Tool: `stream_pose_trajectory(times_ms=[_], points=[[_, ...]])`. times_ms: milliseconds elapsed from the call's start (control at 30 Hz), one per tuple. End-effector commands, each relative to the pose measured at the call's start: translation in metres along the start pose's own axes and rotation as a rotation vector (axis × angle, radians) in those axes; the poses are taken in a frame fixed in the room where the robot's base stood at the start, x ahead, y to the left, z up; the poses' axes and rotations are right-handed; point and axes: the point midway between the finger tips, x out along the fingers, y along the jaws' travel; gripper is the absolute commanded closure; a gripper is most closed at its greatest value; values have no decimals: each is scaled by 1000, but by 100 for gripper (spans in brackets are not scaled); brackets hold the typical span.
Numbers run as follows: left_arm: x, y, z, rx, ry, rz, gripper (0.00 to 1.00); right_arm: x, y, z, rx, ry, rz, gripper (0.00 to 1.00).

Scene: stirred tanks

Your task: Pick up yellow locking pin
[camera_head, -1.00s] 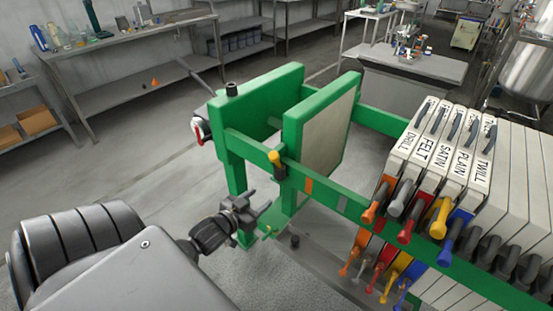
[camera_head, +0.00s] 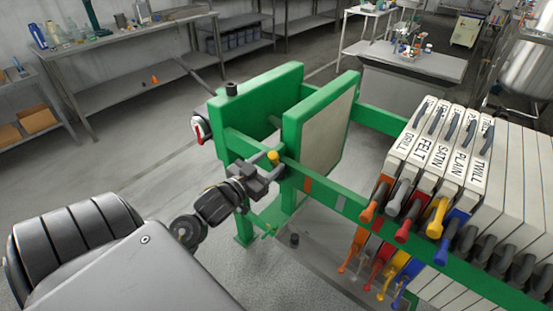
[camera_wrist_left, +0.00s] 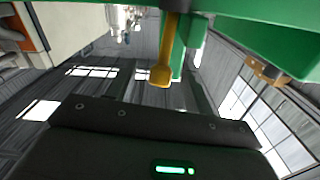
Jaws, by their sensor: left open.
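The yellow locking pin (camera_head: 273,157) sits at the green frame's front rail, its rounded yellow head showing above my gripper. My left gripper (camera_head: 270,178) is open and close to the pin, just in front of and below its head. I cannot tell whether a finger touches it. In the left wrist view the pin (camera_wrist_left: 163,62) is a yellow rod with a knobbed end, close ahead of the dark gripper body (camera_wrist_left: 150,125). My right gripper is not in view.
The green press frame (camera_head: 345,198) stands close around the pin. A red-and-white knob (camera_head: 201,129) is at its left. White plates (camera_head: 435,150) with coloured handles are racked at right. The grey floor at left is clear.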

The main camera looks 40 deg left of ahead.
Motion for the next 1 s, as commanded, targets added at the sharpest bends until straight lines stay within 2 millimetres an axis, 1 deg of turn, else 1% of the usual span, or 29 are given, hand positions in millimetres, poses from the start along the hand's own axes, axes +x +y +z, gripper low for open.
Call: stream_pose_trajectory(times_ms=[67,133,267,400,500,700,733,767,1000], points=[[2,0,-1,0,0,0,48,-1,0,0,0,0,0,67],[9,-1,-4,-1,2,-1,48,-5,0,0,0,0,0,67],[30,-2,-8,-3,2,0,48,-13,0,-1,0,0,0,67],[46,-2,-6,-3,1,-1,48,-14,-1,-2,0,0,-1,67],[51,-2,-5,-1,1,-1,48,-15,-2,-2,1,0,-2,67],[52,-2,-4,0,1,-1,48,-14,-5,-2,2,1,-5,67],[52,-2,-4,0,1,-1,50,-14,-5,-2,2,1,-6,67],[52,-2,-4,0,0,-1,53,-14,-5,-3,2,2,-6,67],[52,-2,-4,0,0,-1,85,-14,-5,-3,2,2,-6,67]])
